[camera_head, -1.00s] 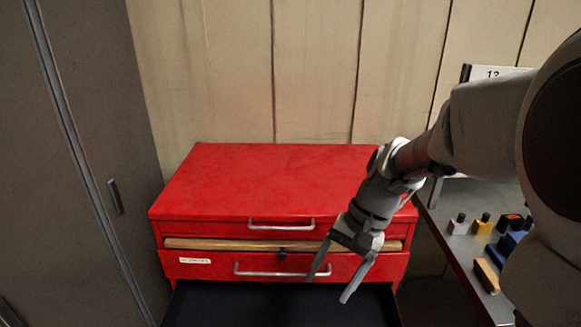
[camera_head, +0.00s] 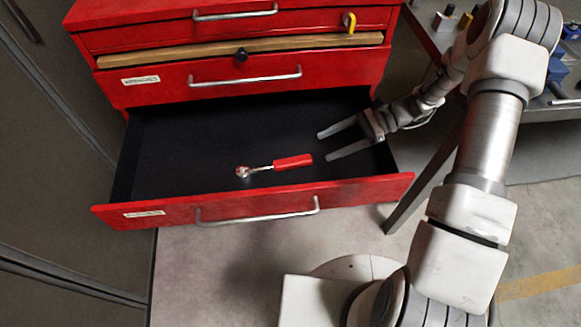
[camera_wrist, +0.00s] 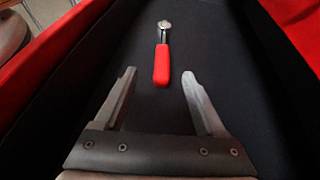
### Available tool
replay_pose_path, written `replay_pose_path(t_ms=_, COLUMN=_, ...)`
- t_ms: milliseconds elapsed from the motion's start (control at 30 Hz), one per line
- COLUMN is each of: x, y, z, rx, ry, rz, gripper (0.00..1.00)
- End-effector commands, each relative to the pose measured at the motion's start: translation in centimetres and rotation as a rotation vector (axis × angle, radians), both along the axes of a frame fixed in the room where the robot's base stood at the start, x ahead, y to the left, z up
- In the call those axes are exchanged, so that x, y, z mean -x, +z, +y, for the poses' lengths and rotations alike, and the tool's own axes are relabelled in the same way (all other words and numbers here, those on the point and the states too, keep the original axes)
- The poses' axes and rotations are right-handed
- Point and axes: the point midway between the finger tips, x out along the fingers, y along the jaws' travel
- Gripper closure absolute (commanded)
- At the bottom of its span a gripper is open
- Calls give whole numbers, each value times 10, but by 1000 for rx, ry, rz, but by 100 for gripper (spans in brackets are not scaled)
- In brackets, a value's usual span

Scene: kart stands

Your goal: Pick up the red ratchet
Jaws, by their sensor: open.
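The red ratchet (camera_head: 280,164) lies on the dark liner of an open red drawer (camera_head: 255,205), near its front wall. Its silver head points left and its red handle points right in the head view. My gripper (camera_head: 323,146) is open and empty, to the right of the ratchet, with its fingers pointing left. In the wrist view, the ratchet (camera_wrist: 162,62) lies ahead of my open gripper (camera_wrist: 157,75). Its red handle end faces me, roughly centred between the fingers, and its silver head is farther away.
The red cabinet (camera_head: 245,82) has closed drawers with silver handles above the open one. A yellow item (camera_head: 349,22) sits at its upper right. A bench (camera_head: 540,108) with small items stands at the right. The rest of the drawer floor (camera_head: 180,150) is bare.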

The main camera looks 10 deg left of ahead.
Motion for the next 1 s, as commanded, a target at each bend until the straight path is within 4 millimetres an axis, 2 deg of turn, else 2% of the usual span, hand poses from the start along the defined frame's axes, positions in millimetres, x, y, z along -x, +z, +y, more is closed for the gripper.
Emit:
replay_pose_path(t_ms=133, x=3, y=-10, z=12, rx=-10, ry=-7, rz=12, gripper=28)
replay_pose_path(t_ms=400, x=17, y=-27, z=51, rx=-8, ry=-6, rz=12, gripper=28)
replay_pose_path(t_ms=667, x=21, y=-34, z=66, rx=-8, ry=-5, rz=11, gripper=28)
replay_pose_path(t_ms=1000, x=31, y=-53, z=105, rx=-8, ry=-5, rz=11, gripper=28)
